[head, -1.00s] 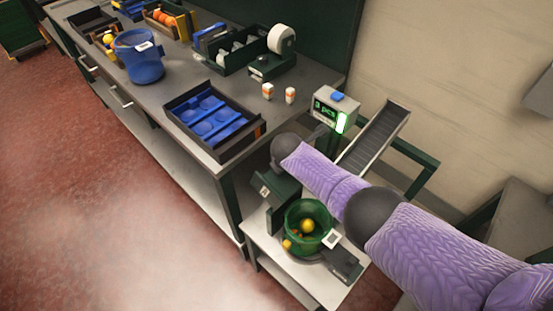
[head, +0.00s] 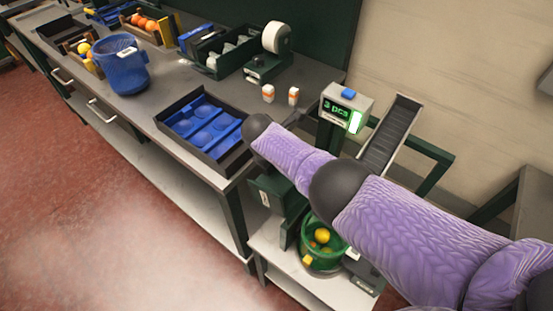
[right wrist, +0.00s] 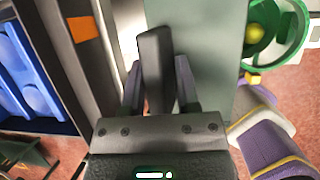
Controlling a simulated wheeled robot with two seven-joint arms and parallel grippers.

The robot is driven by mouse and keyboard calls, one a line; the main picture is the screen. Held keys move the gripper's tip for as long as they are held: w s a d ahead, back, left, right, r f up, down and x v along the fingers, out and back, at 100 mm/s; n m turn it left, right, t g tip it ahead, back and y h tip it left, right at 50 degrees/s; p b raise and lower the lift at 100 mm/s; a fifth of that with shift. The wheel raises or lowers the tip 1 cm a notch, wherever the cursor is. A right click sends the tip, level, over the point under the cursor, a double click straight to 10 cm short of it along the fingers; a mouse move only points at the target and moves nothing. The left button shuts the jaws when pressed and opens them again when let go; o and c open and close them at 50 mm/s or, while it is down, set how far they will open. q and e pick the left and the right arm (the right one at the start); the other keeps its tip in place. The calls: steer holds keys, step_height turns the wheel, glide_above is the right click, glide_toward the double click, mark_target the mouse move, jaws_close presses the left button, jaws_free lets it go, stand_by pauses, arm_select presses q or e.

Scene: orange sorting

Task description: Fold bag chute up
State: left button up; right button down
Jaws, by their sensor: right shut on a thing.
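In the right wrist view my right gripper (right wrist: 160,72) is shut on a dark upright bar (right wrist: 154,42), one finger on each side. A flat green panel (right wrist: 205,45) lies just right of the bar. I take bar and panel to be the bag chute, but cannot be sure. In the head view a dark green piece with a white label (head: 268,188) stands under my right forearm, above the green bucket (head: 312,262). The bucket holds yellow and orange fruit and is partly covered by my arm. The right fingertips are hidden in the head view. My left gripper is not visible.
A blue-lined dark tray (head: 170,133) sits at the bench end, close left of my forearm. A counter display (head: 338,107) and a sloped conveyor (head: 392,135) stand behind the arm. A blue basket (head: 122,68) is farther left. The floor in front is clear.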

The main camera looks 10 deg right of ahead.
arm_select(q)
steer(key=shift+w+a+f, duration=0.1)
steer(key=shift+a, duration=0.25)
arm_select(e)
steer(key=shift+s+a+f, duration=0.1)
steer(key=shift+a+f, duration=0.05)
steer(key=shift+f, duration=0.1)
steer(key=c, duration=0.6)
jaws_free()
steer(key=shift+o, duration=0.4)
steer(key=shift+a+f, duration=0.1)
steer(key=p+v, duration=0.2)
steer(key=v, duration=0.1)
steer(key=p+v, duration=0.6)
steer(key=shift+w+r, duration=0.2)
steer(key=shift+r, duration=0.3)
steer(key=shift+s+r+p, duration=0.15)
steer(key=shift+r+p, duration=0.15)
steer(key=shift+p, duration=0.05)
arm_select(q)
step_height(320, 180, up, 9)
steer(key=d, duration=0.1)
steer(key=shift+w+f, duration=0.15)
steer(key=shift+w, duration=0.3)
